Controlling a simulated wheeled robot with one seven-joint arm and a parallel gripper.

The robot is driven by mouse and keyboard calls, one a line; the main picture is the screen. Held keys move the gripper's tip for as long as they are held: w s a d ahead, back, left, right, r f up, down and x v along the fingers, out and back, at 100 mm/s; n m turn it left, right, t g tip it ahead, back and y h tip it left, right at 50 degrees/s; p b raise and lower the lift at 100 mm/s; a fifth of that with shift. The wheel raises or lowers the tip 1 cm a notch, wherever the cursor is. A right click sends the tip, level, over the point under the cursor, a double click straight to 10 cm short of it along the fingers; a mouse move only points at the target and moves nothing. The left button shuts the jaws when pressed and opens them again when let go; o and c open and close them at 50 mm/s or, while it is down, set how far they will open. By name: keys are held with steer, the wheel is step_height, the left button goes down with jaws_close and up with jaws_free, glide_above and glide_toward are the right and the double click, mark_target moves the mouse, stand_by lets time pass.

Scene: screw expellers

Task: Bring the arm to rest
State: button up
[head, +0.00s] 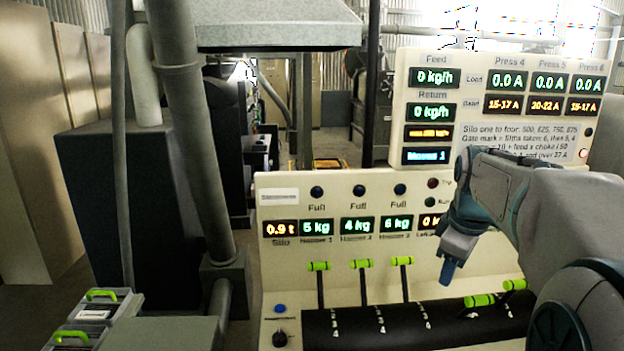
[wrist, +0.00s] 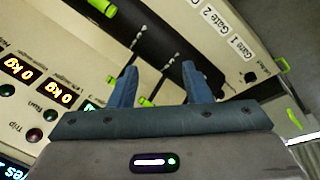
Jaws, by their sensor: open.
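My grey arm (head: 565,225) reaches in from the right of the head view, in front of the cream control console (head: 285,187). My gripper (head: 448,270) points down over the right part of the console, above the black lever cover (head: 375,325). In the wrist view its two blue fingers (wrist: 160,68) stand apart with nothing between them. The gripper looks clear of the levers, though the exact gap is hard to tell. My forearm hides the console's right end.
Three green-handled levers (head: 360,264) stand up on the console; two more green handles (head: 480,300) sit lower, near my arm. A display panel (head: 480,72) stands behind. A grey pipe (head: 190,110) and green-handled boxes (head: 95,312) are at the left.

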steer(key=s+a+f+m, duration=0.4)
steer(key=s+a+f, duration=0.1)
steer(key=s, duration=0.4)
steer(key=s+a+f+m, duration=0.5)
steer(key=s+a, duration=0.1)
steer(key=s, duration=0.3)
steer(key=shift+s+a+f+t+y, duration=0.2)
steer(key=shift+s+a+t+y, duration=0.1)
steer(key=shift+s+a, duration=0.05)
